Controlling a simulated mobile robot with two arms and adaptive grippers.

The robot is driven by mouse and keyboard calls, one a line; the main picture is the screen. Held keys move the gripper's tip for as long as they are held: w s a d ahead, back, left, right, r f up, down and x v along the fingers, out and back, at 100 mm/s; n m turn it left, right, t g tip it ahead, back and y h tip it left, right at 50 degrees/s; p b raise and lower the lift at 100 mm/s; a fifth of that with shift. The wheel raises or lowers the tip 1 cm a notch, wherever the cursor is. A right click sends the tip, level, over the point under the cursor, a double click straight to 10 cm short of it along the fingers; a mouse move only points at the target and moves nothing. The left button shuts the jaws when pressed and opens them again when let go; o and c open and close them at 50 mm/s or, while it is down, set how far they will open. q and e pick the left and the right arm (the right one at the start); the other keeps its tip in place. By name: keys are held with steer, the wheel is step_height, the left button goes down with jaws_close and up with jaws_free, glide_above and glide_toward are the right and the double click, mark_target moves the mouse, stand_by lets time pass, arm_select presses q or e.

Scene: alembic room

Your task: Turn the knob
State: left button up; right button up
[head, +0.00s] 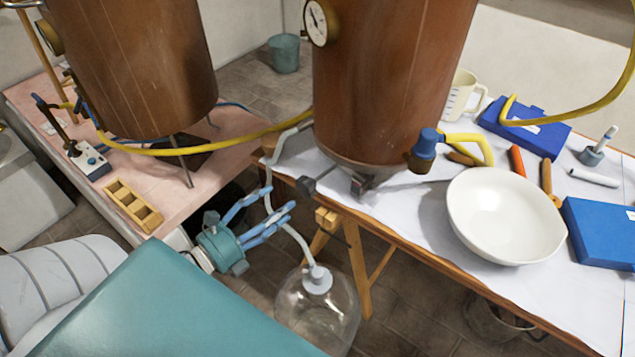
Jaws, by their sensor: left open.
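A small dark knob (306,186) sticks out to the left, low at the base of the right copper vessel (385,80), near the table's front-left corner. My left gripper (277,200), teal with blue fingers, is open, lower left of the knob and just off the table edge. Its fingers point up and right towards the knob, with a gap between. A pale tube (292,232) runs down past the fingertips; I cannot tell whether it touches them. A blue-capped valve (427,145) sits at the vessel's lower right. My right gripper is not in view.
The tube ends in a glass jug (318,310) on the floor. A white bowl (505,215), blue boxes (602,232) and tools crowd the white-covered table. A second copper vessel (135,65) stands on the left table. A yellow hose (215,148) spans both tables.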

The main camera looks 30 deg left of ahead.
mark_target(301, 189)
arm_select(q)
steer(key=x, duration=0.2)
steer(key=shift+w+r, duration=0.2)
steer(key=shift+w, duration=0.25)
steer(key=shift+p+x, duration=0.35)
steer(key=shift+x, duration=0.6)
steer(key=x, duration=0.4)
steer(key=shift+w+d+f, duration=0.1)
steer(key=shift+w+f, duration=0.1)
steer(key=shift+w, duration=0.15)
steer(key=c, duration=1.1)
steer(key=shift+w, duration=0.1)
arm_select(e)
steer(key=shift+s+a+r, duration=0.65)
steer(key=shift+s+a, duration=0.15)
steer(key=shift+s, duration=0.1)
